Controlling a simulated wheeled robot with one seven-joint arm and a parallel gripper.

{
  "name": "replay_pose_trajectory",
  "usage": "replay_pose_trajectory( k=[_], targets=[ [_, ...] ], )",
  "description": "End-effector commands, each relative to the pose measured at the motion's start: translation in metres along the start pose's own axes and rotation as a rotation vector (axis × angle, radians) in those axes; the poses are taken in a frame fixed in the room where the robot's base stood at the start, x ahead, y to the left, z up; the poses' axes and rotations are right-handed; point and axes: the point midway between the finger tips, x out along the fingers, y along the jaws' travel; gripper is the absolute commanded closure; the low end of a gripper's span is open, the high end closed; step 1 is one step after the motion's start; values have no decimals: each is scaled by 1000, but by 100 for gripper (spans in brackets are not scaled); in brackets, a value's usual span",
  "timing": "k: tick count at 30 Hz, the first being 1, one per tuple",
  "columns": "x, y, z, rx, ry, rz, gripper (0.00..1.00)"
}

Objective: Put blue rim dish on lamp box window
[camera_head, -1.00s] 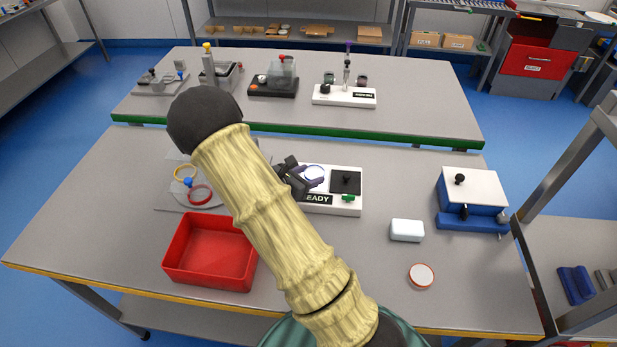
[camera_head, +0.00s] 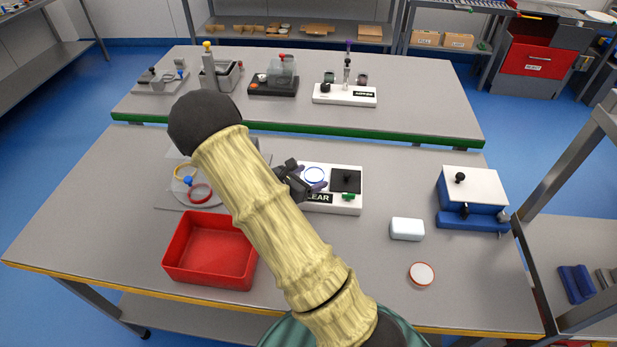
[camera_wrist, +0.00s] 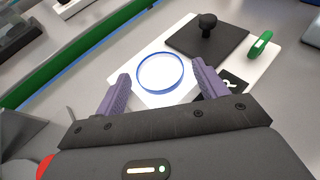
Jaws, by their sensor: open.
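The blue rim dish (camera_wrist: 161,73) lies flat on the bright window of the white lamp box (camera_wrist: 120,72); in the head view the dish (camera_head: 314,175) sits at the left of the lamp box (camera_head: 335,209). My gripper (camera_wrist: 161,76) is open, with its purple fingers apart on either side of the dish's near part. A narrow gap shows between each finger and the rim. In the head view my arm hides part of the gripper and the left end of the lamp box.
The lamp box carries a black plate with a knob (camera_head: 345,181) and a green switch (camera_head: 348,197). A red tray (camera_head: 212,283), a round stand with yellow and red rings (camera_head: 200,193), a white block (camera_head: 407,229), a red-rimmed dish (camera_head: 421,273) and a blue box (camera_head: 472,222) stand around.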

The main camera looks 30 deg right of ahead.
Motion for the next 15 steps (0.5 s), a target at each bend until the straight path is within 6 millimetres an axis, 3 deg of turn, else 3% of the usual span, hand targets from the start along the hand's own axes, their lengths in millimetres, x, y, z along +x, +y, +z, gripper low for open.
replay_pose_trajectory(
  k=[5,15],
  targets=[
    [-13,1,2,0,0,4,28],
    [-78,1,2,1,1,5,28]
  ],
)
